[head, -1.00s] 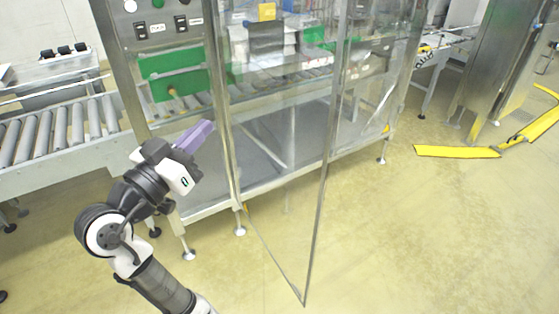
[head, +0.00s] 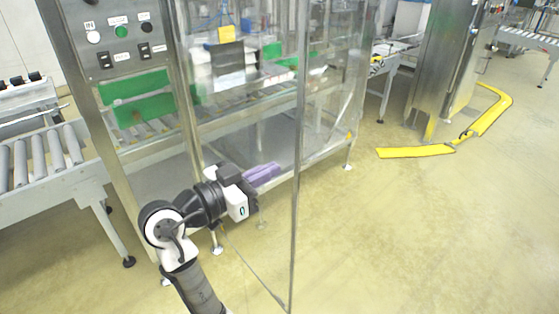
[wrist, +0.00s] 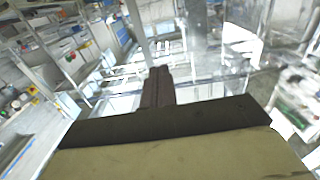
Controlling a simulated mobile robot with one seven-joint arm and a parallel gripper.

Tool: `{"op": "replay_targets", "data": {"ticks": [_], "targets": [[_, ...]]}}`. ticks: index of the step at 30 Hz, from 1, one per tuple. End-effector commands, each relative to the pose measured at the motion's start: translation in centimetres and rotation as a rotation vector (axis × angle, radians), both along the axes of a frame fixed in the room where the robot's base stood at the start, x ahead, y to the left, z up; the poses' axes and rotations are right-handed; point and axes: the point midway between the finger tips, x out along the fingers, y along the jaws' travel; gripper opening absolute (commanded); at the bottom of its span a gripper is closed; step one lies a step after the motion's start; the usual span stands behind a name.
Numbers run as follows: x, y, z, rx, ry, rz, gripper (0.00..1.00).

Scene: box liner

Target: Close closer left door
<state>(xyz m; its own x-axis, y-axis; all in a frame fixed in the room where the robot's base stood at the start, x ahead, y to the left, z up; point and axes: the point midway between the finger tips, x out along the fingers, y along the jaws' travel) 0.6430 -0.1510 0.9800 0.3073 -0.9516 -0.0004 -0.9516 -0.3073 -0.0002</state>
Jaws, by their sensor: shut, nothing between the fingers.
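The open transparent door (head: 297,225) with a thin metal frame stands out from the front of the steel machine, swung toward me. Its hinge side is near the control panel and its free edge is to the right. My gripper (head: 263,175) is shut and empty, with purple fingers pointing right, toward the free edge. It overlaps the door's clear pane in the head view. I cannot tell which side of the pane it is on or whether it touches. In the wrist view my gripper (wrist: 160,85) shows as dark closed fingers; the door is hard to make out there.
A steel control panel (head: 118,40) with buttons is at the upper left. A roller conveyor (head: 45,160) stands at the far left. A yellow floor guard (head: 415,152) lies at the right by a steel cabinet. The floor at front right is clear.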

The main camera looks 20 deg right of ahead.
Motion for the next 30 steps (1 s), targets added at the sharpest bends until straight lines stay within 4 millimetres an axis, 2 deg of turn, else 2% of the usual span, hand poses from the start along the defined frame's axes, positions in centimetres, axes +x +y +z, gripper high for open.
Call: {"op": "replay_targets", "data": {"ticks": [1,6,23,26,30], "targets": [[0.2,-0.9,0.2,0.002,0.002,-0.004,0.00],[0.8,-2.7,0.1,0.002,0.002,-0.002,0.00],[1.1,-3.5,0.0,0.001,-0.001,0.004,0.00],[1.3,-4.2,-0.1,0.002,0.001,0.016,0.00],[1.8,-6.4,0.0,0.002,0.002,0.049,0.00]]}}
